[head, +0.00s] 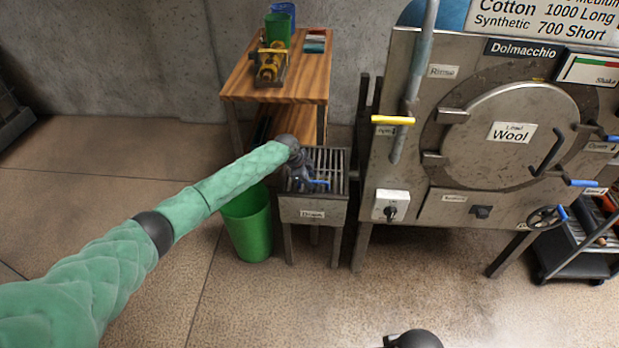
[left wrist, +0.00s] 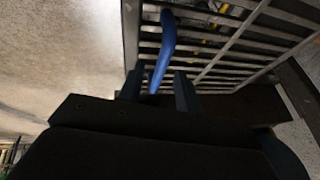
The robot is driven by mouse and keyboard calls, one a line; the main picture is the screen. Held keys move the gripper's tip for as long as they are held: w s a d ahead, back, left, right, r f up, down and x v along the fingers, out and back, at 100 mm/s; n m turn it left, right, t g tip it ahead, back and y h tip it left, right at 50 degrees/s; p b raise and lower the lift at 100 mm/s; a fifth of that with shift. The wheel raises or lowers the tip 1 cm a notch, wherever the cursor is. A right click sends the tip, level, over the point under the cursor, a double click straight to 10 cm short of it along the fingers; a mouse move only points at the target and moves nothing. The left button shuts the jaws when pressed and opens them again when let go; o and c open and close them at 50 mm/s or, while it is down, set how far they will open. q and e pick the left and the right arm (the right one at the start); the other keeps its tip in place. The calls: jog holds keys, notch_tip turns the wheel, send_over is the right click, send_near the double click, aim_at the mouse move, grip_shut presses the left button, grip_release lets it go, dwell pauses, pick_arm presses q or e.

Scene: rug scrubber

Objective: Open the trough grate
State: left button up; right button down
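The trough (head: 312,212) is a grey metal box on legs with a label on its front. Its barred grate (head: 328,160) lies flat across the top and looks closed. A blue handle (head: 319,182) sits at the grate's front edge; it also shows as a curved blue bar in the left wrist view (left wrist: 165,45). My left gripper (head: 306,184) is over the grate's front left, at the handle. In the left wrist view its two fingers (left wrist: 158,90) stand apart on either side of the handle, with gaps visible.
A green bin (head: 248,225) stands left of the trough. A wooden shelf (head: 280,72) with containers is behind it. A large metal washing machine (head: 490,130) stands close on the right. The floor in front is clear.

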pick_arm(q)
jog(key=shift+c, duration=0.2)
grip_shut()
